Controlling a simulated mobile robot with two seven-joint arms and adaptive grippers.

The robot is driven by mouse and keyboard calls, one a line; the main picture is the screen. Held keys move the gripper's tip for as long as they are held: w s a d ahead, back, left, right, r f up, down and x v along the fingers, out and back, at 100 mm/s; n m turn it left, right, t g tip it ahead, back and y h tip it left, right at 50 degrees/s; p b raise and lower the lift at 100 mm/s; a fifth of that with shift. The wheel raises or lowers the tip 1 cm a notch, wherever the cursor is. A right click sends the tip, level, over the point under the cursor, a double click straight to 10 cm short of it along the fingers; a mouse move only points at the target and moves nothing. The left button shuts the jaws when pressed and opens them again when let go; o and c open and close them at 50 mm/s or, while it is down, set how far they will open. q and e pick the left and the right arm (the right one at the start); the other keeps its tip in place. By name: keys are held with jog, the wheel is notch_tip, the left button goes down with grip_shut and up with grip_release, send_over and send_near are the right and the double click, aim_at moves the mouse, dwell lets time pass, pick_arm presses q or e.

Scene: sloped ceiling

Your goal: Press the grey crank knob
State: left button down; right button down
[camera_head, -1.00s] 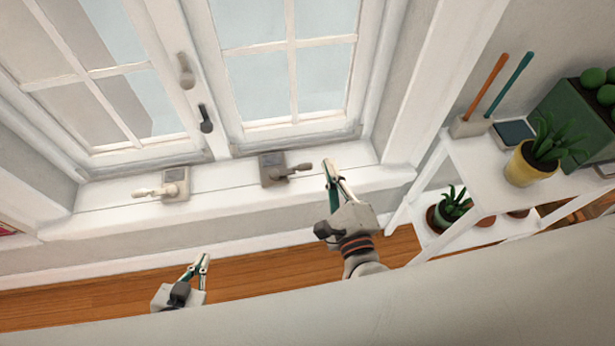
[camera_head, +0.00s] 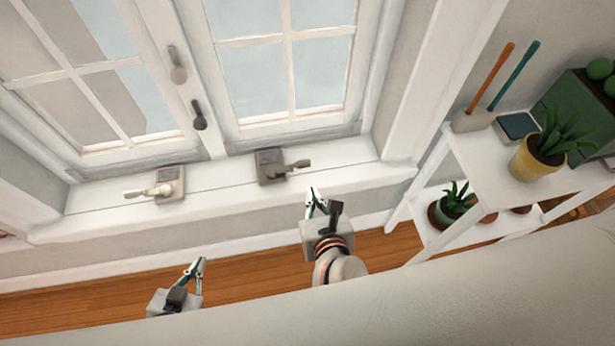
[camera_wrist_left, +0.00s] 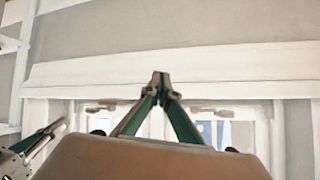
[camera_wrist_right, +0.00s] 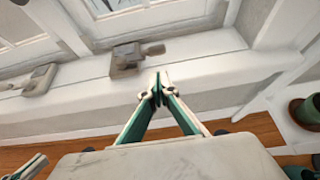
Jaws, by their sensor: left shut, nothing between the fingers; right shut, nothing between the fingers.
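The grey crank (camera_head: 269,168) is mounted on the white window sill, with its grey knob (camera_head: 303,164) at the right end of its arm. In the right wrist view the crank (camera_wrist_right: 126,57) sits up and left of the fingertips, its knob (camera_wrist_right: 155,50) above them. My right gripper (camera_head: 312,190) is shut and empty, in front of the sill, just below and right of the knob and apart from it. It also shows in the right wrist view (camera_wrist_right: 158,88). My left gripper (camera_head: 199,262) is shut and empty, low over the floor at left. It fills the left wrist view (camera_wrist_left: 160,78).
A cream-handled crank (camera_head: 168,183) sits further left on the sill (camera_head: 225,186). Two window handles hang above. A white shelf (camera_head: 488,165) with a yellow-potted plant (camera_head: 535,157) and other plants stands at right. The space before the sill is free.

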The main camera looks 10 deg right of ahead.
aim_at(307, 181)
jog(key=b+x, duration=0.1)
jog(key=x, duration=0.7)
jog(key=shift+w+f, duration=0.2)
pick_arm(q)
jog(key=shift+s+f, duration=0.1)
jog(key=shift+f, duration=0.35)
pick_arm(e)
jog(key=shift+w+f, duration=0.25)
jog(key=shift+w, duration=0.4)
pick_arm(q)
jog(key=shift+a+r, duration=0.1)
pick_arm(e)
jog(key=shift+d, duration=0.1)
jog(key=shift+r, duration=0.15)
jog(key=shift+n+h+p, duration=0.3)
jog(key=shift+p, duration=0.05)
pick_arm(q)
jog(key=shift+a+r, duration=0.2)
jog(key=shift+a, duration=0.3)
